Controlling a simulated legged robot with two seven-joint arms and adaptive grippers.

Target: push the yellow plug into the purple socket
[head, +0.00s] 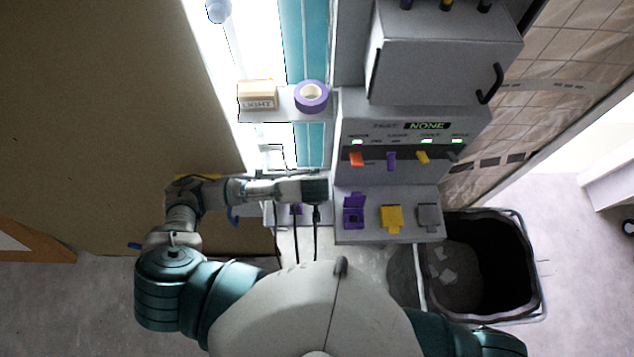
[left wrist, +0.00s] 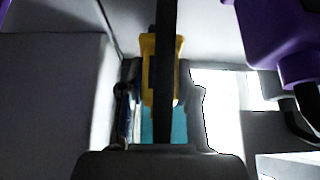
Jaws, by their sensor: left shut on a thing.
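My left gripper (head: 316,198) is beside the left side of the grey panel. In the left wrist view it is shut on the yellow plug (left wrist: 148,68), with a dark strip, apparently its cable, running across the front. In the head view the gripper hides the plug. The purple socket (head: 353,217), with a raised purple flap, is on the panel's lower ledge, a little right of the gripper and apart from it. My right gripper is out of view.
A purple plug-like part (head: 296,209) with a dark cable is just left of the gripper and looms close in the wrist view (left wrist: 272,38). A yellow-flapped socket (head: 391,218) and grey one (head: 428,217) stand right of the purple socket. A black bin (head: 530,270) is farther right.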

